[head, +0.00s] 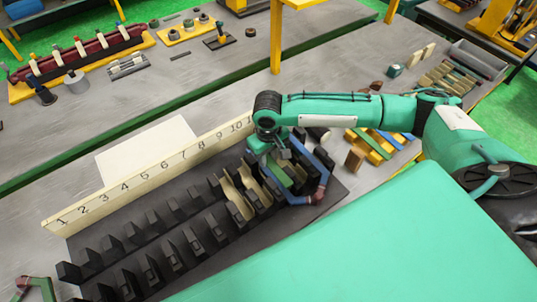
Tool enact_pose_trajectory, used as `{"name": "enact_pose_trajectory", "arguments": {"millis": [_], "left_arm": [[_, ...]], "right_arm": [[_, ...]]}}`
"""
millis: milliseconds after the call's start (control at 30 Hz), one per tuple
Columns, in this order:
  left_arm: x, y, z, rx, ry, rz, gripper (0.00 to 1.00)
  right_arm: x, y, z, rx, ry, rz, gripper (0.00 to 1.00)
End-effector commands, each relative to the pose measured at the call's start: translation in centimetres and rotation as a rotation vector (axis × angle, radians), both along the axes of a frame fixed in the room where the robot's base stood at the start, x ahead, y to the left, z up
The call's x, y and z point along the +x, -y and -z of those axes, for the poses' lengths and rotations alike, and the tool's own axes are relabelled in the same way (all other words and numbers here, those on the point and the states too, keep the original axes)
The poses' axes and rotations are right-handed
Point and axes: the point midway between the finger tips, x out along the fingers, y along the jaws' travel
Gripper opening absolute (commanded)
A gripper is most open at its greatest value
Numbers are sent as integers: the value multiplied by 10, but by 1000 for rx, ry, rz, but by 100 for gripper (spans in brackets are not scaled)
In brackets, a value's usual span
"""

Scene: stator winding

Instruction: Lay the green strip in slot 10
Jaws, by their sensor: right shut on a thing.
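My right gripper (279,160) reaches in from the right over the far-right end of the dark slotted stator block (135,236). It is shut on the green strip (282,177), which shows just below the jaws, low over the slots. I cannot tell whether the strip touches the slot. A cream number rail (150,176) runs behind the block; its numbers show from 1 to 10, and my arm covers its right end. Cream liners (236,205) stand in slots left of the strip.
A white sheet (140,153) lies behind the rail. A yellow rack with blue and green strips (372,146) and brown blocks (355,158) stand to the right. A yellow post (276,40) rises behind.

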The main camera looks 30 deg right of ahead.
Motion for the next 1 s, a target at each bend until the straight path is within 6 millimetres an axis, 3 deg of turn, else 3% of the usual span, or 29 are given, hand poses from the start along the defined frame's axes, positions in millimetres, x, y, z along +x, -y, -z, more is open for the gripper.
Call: {"name": "enact_pose_trajectory", "arguments": {"millis": [1000], "left_arm": [[1, 0, 7, 0, 2, 2, 36]], "right_arm": [[0, 0, 29, 0, 0, 1, 0]]}}
